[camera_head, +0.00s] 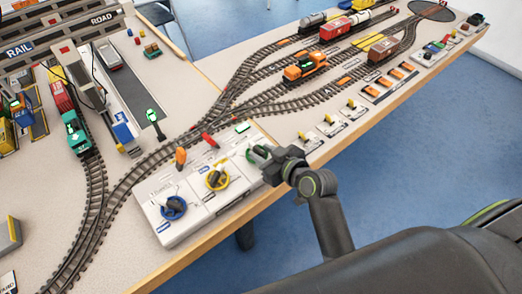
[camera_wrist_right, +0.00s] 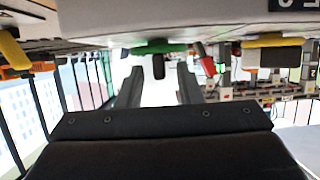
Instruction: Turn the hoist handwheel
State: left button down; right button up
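A white control box (camera_head: 196,196) at the table's front edge carries a blue handwheel (camera_head: 173,208), a yellow handwheel (camera_head: 217,178) and a green handwheel (camera_head: 256,155). The labels are too small to tell which one is the hoist. My right gripper (camera_head: 271,163) is at the box's right end, beside the green wheel. In the right wrist view the fingers (camera_wrist_right: 158,72) stand apart, with the green wheel (camera_wrist_right: 150,49) just ahead. Its dark knob (camera_wrist_right: 158,66) lines up with the gap; I cannot tell if it is between the fingertips. My left gripper is not in view.
An orange-topped lever (camera_head: 180,157) and a red lever (camera_head: 209,140) stand along the box's back edge. Toy tracks with trains (camera_head: 304,68) fill the table behind. Small switch panels (camera_head: 330,124) line the front edge to the right.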

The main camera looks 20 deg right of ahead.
jog(key=shift+x, duration=0.75)
jog(key=shift+c, duration=0.2)
grip_shut()
